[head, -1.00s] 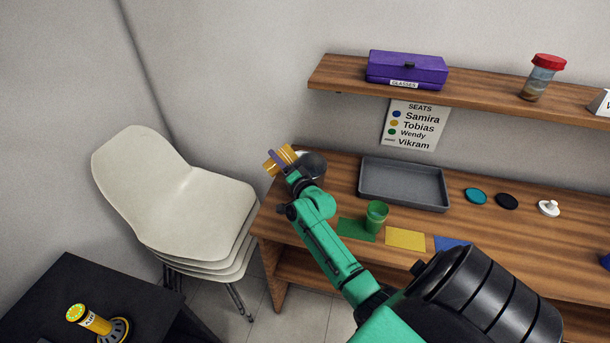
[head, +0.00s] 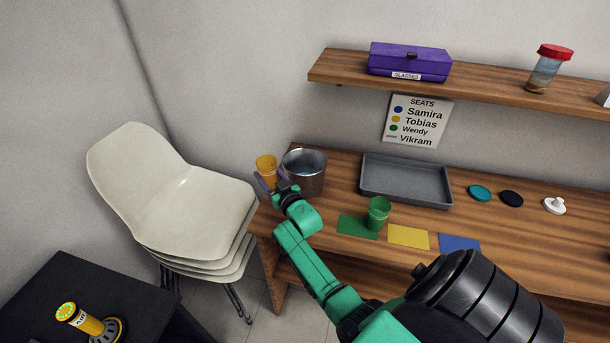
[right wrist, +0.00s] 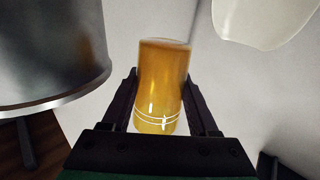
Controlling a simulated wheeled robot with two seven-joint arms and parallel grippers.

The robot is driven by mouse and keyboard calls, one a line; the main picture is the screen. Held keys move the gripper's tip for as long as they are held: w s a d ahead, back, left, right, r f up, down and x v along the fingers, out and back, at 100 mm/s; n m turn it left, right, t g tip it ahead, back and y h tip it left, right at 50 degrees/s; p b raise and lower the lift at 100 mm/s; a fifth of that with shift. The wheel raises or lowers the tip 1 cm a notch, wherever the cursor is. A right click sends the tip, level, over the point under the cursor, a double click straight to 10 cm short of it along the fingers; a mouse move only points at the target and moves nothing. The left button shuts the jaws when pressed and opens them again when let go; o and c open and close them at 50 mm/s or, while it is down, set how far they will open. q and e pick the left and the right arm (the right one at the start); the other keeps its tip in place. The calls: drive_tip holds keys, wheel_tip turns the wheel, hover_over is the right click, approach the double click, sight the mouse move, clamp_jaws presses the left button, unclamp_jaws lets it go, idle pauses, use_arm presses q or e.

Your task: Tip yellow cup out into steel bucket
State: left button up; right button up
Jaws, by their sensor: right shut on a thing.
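The yellow cup (head: 266,165) stands close to upright at the left side of the steel bucket (head: 309,179), near the left end of the desk. My right gripper (head: 268,180) is shut on the cup. In the right wrist view the amber, see-through cup (right wrist: 162,85) is between the two fingers (right wrist: 162,100). The bucket (right wrist: 50,50) shows large at the left there, apart from the cup. I cannot make out what is in the cup or the bucket. My left gripper is not in view.
A grey tray (head: 405,203), a green cup (head: 378,214) and coloured mats (head: 408,237) lie right of the bucket. Shelf (head: 480,88) above holds a purple case (head: 410,62) and a jar (head: 547,70). Stacked chairs (head: 185,205) stand left of the desk.

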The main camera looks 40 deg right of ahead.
sight(271, 167)
wheel_tip(271, 167, up, 5)
drive_tip(key=p, duration=0.5)
drive_tip(key=shift+r, duration=0.2)
drive_tip(key=shift+f, duration=0.15)
